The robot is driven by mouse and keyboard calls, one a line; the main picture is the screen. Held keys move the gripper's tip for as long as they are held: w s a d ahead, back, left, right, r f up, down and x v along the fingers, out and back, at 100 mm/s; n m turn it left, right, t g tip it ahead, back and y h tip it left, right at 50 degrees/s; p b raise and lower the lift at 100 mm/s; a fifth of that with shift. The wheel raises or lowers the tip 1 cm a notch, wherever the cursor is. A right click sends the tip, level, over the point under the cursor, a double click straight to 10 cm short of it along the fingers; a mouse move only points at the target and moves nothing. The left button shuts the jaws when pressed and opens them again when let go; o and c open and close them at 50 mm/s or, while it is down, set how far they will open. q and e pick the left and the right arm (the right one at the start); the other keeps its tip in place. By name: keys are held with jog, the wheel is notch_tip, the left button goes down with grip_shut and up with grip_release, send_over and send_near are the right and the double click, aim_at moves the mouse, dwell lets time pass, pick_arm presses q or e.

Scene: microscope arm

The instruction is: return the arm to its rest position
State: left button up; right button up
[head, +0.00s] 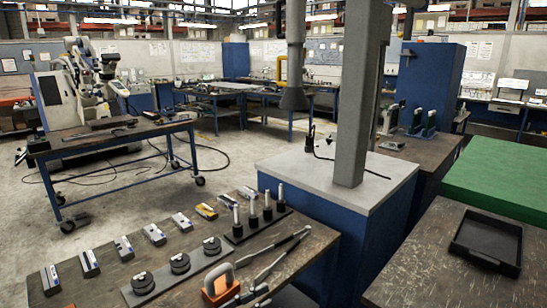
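No microscope can be made out for certain. A thick grey post (358,95) stands upright on a white-topped blue cabinet (335,168) right of centre, and its top runs out of the picture. Left of it a grey tube (294,55) hangs down from the top edge and ends in a flared dark head (293,99) above the cabinet. I cannot tell whether post and tube join, or which is the arm. Neither of my grippers is in view.
A dark workbench (100,292) in front holds several metal blocks, round dark pieces, a rack of upright pins (257,222), silver tong-like tools (279,257) and an orange-framed piece (217,286). A black tray (487,243) lies on the right bench. Floor (225,155) is open at left.

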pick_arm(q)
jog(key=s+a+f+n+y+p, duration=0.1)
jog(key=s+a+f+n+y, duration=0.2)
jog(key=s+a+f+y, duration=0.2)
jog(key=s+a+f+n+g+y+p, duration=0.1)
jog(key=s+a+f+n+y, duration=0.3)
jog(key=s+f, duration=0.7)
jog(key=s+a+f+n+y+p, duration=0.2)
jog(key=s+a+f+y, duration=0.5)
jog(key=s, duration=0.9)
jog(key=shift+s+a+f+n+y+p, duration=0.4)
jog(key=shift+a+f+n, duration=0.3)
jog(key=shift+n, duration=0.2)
